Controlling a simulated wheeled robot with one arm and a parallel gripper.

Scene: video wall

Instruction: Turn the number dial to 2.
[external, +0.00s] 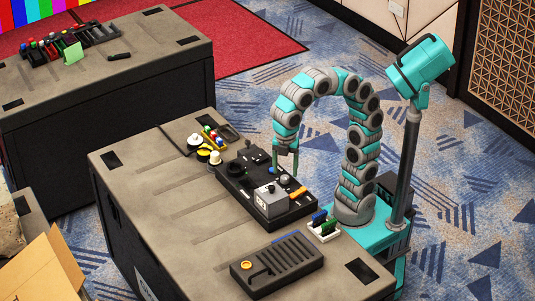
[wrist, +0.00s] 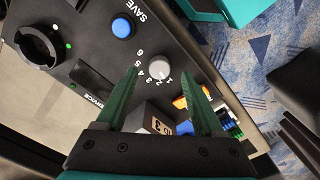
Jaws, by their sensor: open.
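The number dial is a small pale grey round knob (wrist: 159,68) on a black control panel (wrist: 95,45), with printed numbers 1 to 6 along one side. I cannot tell which number it points to. In the external view the dial (external: 284,180) is small, just below my gripper (external: 286,169). In the wrist view my gripper (wrist: 160,77) is open, its two green fingers pointing toward the dial, one on each side in the picture. The fingertips appear above the dial and hold nothing. I cannot tell how large the gap is.
A blue SAVE button (wrist: 122,27) and a large black knob (wrist: 37,48) share the panel. A grey box with digits (external: 272,201) and an orange piece (external: 298,193) stand close beside the dial. A black slider unit (external: 285,262) lies in front.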

